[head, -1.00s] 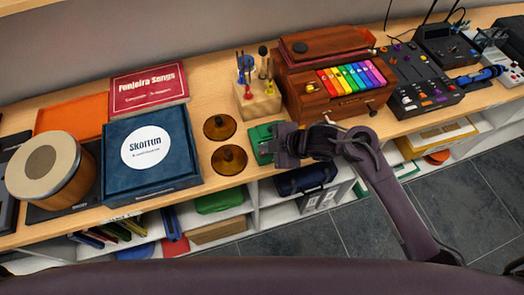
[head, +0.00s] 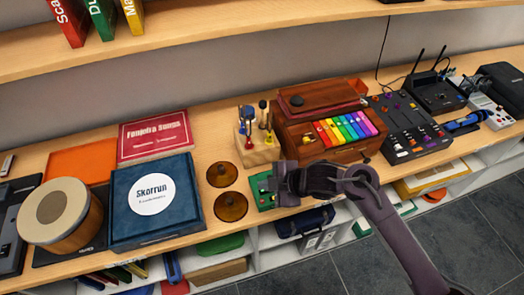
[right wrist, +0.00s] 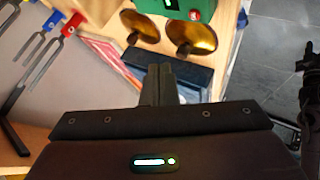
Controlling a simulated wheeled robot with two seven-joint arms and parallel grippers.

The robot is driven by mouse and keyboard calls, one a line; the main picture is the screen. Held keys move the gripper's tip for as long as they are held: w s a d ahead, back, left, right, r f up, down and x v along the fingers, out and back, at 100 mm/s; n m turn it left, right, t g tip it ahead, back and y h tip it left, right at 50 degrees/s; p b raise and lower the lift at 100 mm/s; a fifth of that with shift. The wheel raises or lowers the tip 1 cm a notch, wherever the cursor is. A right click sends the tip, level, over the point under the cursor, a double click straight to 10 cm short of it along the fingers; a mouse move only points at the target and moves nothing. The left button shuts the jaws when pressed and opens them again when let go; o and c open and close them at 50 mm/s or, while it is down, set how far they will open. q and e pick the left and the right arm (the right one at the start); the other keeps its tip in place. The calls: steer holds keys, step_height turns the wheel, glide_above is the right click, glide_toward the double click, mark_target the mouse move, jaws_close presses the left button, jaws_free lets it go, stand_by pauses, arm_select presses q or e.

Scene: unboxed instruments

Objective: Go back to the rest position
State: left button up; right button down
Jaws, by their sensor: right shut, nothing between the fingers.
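My right gripper (head: 280,182) is shut and empty at the front edge of the wooden counter (head: 80,274). It is in front of the brown wooden box with rainbow keys (head: 345,130) and partly covers a small green box (head: 263,190). In the right wrist view its closed fingers (right wrist: 165,78) point toward a dark bar-shaped thing (right wrist: 185,68), with nothing held between them. My right arm comes in from the lower right. My left gripper is not in view.
Two brass discs (head: 231,206), a tool block (head: 257,148), the blue Skorrun box (head: 155,200) and a drum (head: 60,215) stand left of the gripper. A black mixer (head: 408,127) is at right. A bookshelf (head: 200,35) hangs above. Grey floor (head: 480,220) lies open at lower right.

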steer(key=s+d+r+m+g+h, duration=0.1)
steer(key=s+d+r+m+h, duration=0.2)
steer(key=s+d+m+h, duration=1)
steer(key=s+d+f+m+y+b, duration=0.1)
steer(key=d+f+m+y+b, duration=0.1)
steer(key=f, duration=0.9)
steer(key=s+d+f+m+g+y+b, duration=0.1)
steer(key=s+f+m+b, duration=0.15)
steer(key=f, duration=0.95)
steer(key=s+d+f+m+y+b, duration=0.1)
steer(key=d+f+y+b, duration=0.15)
steer(key=f, duration=0.85)
steer(key=s+d+f+b, duration=0.1)
steer(key=s+f+b, duration=0.2)
steer(key=s+f, duration=0.7)
steer(key=s+d+f+g+b, duration=0.1)
steer(key=s+d+f+b, duration=0.1)
steer(key=s+f, duration=0.8)
step_height(320, 180, down, 6)
steer(key=shift+d+f+g+b, duration=0.1)
steer(key=shift+d+g+b, duration=0.15)
steer(key=shift+b, duration=0.45)
